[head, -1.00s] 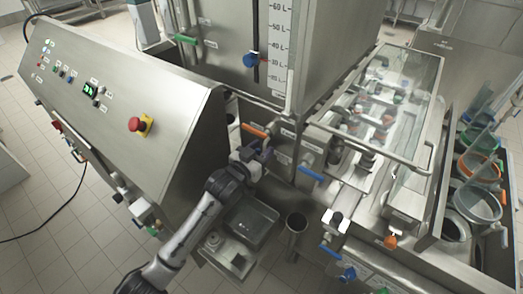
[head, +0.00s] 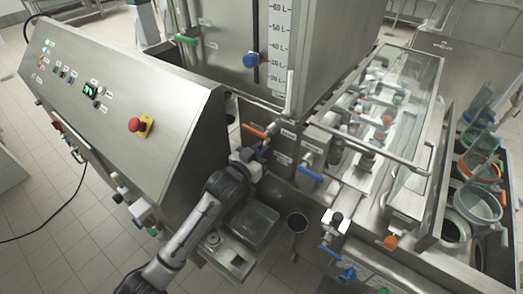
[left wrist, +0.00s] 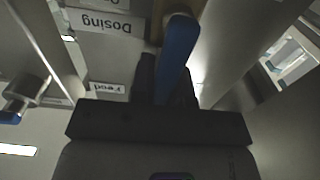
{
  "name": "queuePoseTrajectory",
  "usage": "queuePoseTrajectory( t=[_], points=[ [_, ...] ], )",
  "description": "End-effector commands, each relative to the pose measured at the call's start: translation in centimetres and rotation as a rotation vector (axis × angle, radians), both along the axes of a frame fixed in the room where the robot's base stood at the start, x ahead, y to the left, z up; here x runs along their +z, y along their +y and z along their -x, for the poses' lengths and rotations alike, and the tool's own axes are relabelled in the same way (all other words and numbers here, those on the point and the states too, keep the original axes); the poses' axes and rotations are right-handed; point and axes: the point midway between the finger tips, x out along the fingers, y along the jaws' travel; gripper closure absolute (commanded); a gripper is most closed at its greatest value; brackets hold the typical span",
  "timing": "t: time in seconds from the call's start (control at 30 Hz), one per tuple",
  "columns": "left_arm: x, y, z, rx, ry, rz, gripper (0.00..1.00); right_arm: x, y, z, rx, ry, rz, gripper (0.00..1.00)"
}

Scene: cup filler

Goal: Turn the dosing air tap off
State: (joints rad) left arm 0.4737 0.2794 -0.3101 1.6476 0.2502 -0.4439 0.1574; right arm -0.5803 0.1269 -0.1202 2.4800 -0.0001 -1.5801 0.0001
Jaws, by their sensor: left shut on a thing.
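My left gripper (head: 265,150) is at the front of the steel machine, just below an orange tap handle (head: 254,131). In the left wrist view its fingers (left wrist: 166,78) are shut on a blue tap handle (left wrist: 179,45). A label reading "Dosing" (left wrist: 97,22), upside down, is beside that handle, so I take it as the dosing air tap. The handle runs roughly up and down in the wrist picture. In the head view the gripper mostly hides it. My right gripper is not in view.
Another blue tap handle (head: 309,173) is close on the right. The control panel (head: 110,95) with a red emergency button (head: 135,125) stands left of my arm. A "Feed" label (left wrist: 107,87) is near the fingers.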

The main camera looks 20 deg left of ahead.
Motion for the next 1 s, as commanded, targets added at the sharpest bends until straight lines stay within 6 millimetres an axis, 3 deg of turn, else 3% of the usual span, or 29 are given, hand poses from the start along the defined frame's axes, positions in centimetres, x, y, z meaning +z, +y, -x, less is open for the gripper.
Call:
queuePoseTrajectory(
  t=[0.37, 0.7, 1.0],
  points=[
    [0.3, 0.5, -0.2, 0.000, 0.030, 0.100, 1.00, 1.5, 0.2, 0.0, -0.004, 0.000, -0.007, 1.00],
    [-0.2, 2.1, -0.6, 0.002, 0.113, 0.387, 1.00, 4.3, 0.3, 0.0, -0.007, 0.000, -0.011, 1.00],
    [-1.2, 3.4, -1.0, 0.002, 0.192, 0.662, 1.00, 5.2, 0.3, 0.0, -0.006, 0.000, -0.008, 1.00]
  ],
)
